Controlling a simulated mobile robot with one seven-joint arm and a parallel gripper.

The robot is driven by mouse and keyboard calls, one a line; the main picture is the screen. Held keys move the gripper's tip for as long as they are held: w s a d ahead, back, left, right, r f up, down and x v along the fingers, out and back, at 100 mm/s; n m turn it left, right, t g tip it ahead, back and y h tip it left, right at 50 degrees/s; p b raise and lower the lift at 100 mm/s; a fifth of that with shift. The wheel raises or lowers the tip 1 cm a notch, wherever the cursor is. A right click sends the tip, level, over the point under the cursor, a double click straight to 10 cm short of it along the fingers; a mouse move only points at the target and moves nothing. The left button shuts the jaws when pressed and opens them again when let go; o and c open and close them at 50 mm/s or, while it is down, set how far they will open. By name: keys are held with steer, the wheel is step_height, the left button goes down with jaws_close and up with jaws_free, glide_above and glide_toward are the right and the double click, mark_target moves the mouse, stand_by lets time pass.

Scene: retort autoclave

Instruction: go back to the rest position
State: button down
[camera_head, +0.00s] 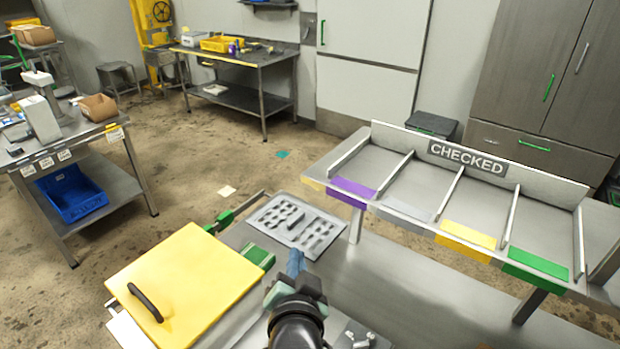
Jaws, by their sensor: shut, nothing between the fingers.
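My gripper (296,262) shows at the bottom centre of the head view, at the end of my dark arm. Its blue-grey fingers are together with nothing seen between them. It is over the steel bench, near the front edge of a grey tray (270,226) with several shaped recesses. A yellow lid with a black handle (185,285) lies to its left, apart from it.
A rack marked CHECKED (467,158) stands at the right, its several colour-marked lanes empty. Green clamp parts (258,256) sit beside the yellow lid. Small metal pieces (362,340) lie right of my arm. The bench (400,285) right of my gripper is clear.

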step_height(320, 180, up, 26)
steer(key=s+d+n+t+b, duration=0.1)
steer(key=s+n+t+b, duration=0.15)
steer(key=t, duration=0.45)
steer(key=s+d+r+n+t, duration=0.1)
steer(key=s+r+n+t, duration=0.3)
steer(key=s+r, duration=0.8)
step_height(320, 180, up, 5)
steer(key=shift+s+f+t+h, duration=0.1)
steer(key=shift+s+t+h, duration=0.25)
steer(key=shift+t, duration=0.65)
steer(key=shift+d, duration=0.1)
